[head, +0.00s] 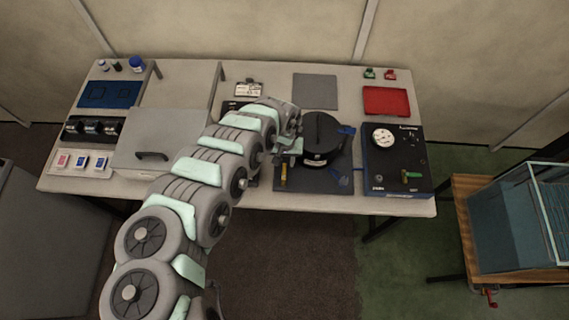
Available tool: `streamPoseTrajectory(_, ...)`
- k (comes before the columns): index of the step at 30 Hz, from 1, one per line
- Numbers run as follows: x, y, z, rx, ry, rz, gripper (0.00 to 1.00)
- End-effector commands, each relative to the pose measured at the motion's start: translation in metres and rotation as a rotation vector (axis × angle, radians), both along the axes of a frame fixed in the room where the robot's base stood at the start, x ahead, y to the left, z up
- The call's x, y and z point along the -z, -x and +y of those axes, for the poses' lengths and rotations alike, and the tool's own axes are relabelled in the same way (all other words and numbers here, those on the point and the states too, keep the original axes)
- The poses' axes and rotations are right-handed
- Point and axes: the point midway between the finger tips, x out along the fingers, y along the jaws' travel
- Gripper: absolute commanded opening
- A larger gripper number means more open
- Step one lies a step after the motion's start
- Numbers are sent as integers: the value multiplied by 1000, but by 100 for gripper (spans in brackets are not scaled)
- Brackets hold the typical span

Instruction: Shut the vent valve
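A black panel (396,203) on the right of the table carries a round white gauge (383,138) and a green handle (412,174), which lies roughly sideways. The handle looks like the vent valve, but the small labels are too blurred to read surely. A black cylinder (323,132) with a dark lid stands on a dark base left of the panel. My gripper (292,147) is at the cylinder's left side, well left of the green handle. Its fingers are small and partly hidden, so I cannot tell whether they are open or touch the cylinder.
Blue parts (346,131) stick out right of the cylinder, between it and the panel. A red tray (386,101) and a grey mat (316,91) lie behind. A grey box (155,140) is left of my arm. A wooden stand (480,195) with a glass tank is right of the table.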

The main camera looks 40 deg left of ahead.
Motion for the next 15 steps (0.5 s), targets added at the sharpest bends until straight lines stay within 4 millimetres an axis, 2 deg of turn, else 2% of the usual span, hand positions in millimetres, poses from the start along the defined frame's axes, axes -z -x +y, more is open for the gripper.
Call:
streamPoseTrajectory(1,8,0,-2,0,2,1,35)
streamPoseTrajectory(6,23,-2,-2,-1,2,-4,35)
streamPoseTrajectory(15,33,0,1,-1,-3,-2,35)
